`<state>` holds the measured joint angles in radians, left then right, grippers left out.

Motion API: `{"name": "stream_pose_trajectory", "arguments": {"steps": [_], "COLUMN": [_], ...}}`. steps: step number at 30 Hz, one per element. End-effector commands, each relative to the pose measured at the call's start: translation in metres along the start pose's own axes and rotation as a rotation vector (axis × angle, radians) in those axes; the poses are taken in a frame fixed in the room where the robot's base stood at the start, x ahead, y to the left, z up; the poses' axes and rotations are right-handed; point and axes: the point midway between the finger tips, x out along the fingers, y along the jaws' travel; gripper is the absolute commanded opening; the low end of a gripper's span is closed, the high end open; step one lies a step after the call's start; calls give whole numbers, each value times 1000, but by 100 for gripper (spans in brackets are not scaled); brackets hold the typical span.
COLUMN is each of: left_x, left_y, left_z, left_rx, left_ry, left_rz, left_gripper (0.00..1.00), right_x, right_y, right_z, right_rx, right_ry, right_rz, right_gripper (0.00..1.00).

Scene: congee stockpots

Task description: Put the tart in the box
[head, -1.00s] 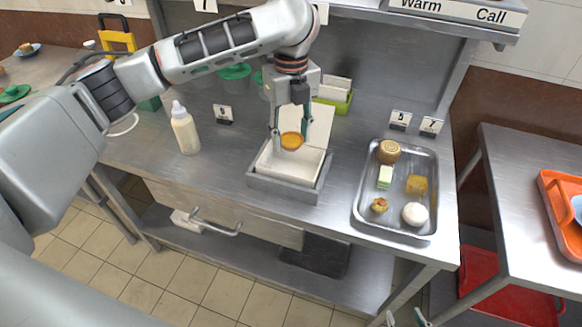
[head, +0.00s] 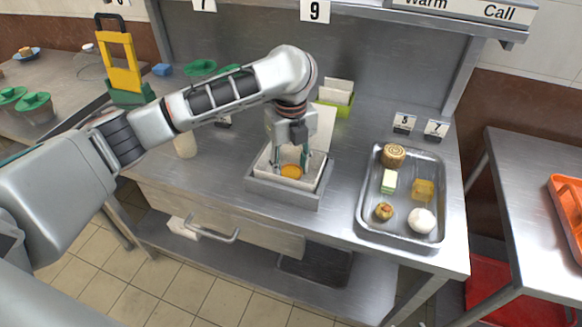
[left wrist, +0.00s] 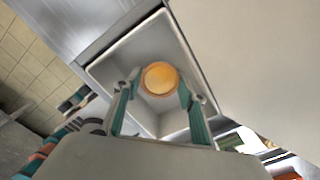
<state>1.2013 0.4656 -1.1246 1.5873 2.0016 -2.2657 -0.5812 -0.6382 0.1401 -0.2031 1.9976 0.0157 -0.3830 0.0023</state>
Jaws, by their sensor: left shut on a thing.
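The tart (head: 291,171) is round and orange-yellow. It is inside the open white box (head: 318,172), low between its walls; the left wrist view also shows the tart (left wrist: 160,78) within the box. My left gripper (head: 291,167) points down into the box and is shut on the tart, with a finger on either side. I cannot tell whether the tart touches the box's floor. The box sits in a grey holder (head: 282,196) on the steel counter, its raised lid (head: 323,127) at the back. My right gripper is not in view.
A metal tray (head: 365,205) with several pastries is right of the box. A pale bottle (head: 185,146) stands left, partly behind my arm. A green container (head: 337,99) with white cards is behind the box. The counter between box and tray is clear.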

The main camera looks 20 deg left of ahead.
Motion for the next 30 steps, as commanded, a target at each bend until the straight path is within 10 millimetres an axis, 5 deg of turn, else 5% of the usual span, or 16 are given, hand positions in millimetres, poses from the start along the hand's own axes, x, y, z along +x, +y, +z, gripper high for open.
{"name": "stream_pose_trajectory", "arguments": {"steps": [4,5,7,19,30], "left_x": [2,3,3,-1,-73], "left_y": [0,0,0,0,0], "left_z": [0,0,0,0,1], "left_rx": [-2,-1,-1,1,0], "left_ry": [1,0,1,-1,-6], "left_rz": [1,0,0,0,-3], "left_gripper": [21,46,58,58,58], "right_x": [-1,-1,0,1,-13], "right_y": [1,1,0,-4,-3], "right_z": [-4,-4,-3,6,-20], "right_rx": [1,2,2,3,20], "right_ry": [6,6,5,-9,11], "right_rz": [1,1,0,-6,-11], "right_gripper": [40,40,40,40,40]}}
